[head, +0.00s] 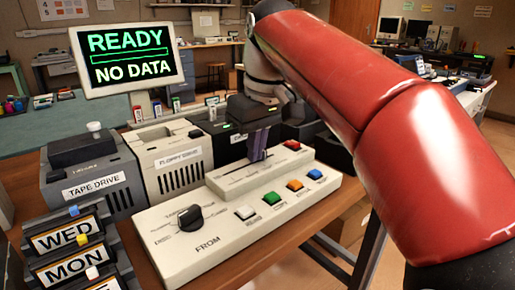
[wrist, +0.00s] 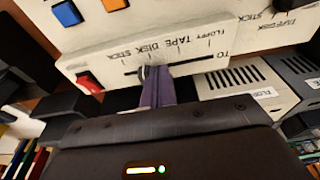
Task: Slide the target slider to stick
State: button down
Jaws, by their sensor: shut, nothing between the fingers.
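The slider panel (head: 232,182) is a raised white strip on the white console, with a dark slot along it. In the wrist view the slot (wrist: 200,65) has the labels TO, FLOPPY, TAPE, DISK and STICK, running from right to left. The slider knob (wrist: 146,72) is a small grey piece, mostly hidden by my fingers, around the DISK mark. My gripper (head: 258,157) is shut, with its purple-grey fingers (wrist: 156,82) pointing down at the slot. The fingertips are at or beside the knob; I cannot tell whether they touch.
A floppy drive (head: 172,158) and tape drive (head: 90,175) stand behind and left. A monitor (head: 126,58) reads READY, NO DATA.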

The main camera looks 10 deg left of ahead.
jog(key=shift+w+d+p, duration=0.35)
jog(key=shift+w+d, duration=0.3)
jog(key=shift+w, duration=0.1)
jog(key=shift+s+a, duration=0.2)
dwell(0.6)
notch_tip(320, 180, up, 3)
jog(key=p, duration=0.3)
jog(key=shift+f, duration=0.1)
jog(key=shift+r, duration=2.1)
jog(key=s+d+f+m+t, duration=0.2)
jog(key=s+d+f+m, duration=0.3)
jog(key=d, duration=0.4)
jog(key=s+d+f+m+t, duration=0.1)
jog(key=s+d+f+m, duration=0.1)
jog(key=s+d+f, duration=0.5)
jog(key=s+d+f+m, duration=0.1)
jog(key=s+d+f, duration=0.1)
jog(key=f, duration=0.3)
jog(key=s+d+f+m+t+h, duration=0.1)
jog(key=s+d+f, duration=0.1)
jog(key=d+f, duration=0.3)
jog(key=shift+s+d+f+m+h, duration=0.3)
jog(key=shift+s+f+m, duration=0.1)
jog(key=shift+f, duration=0.4)
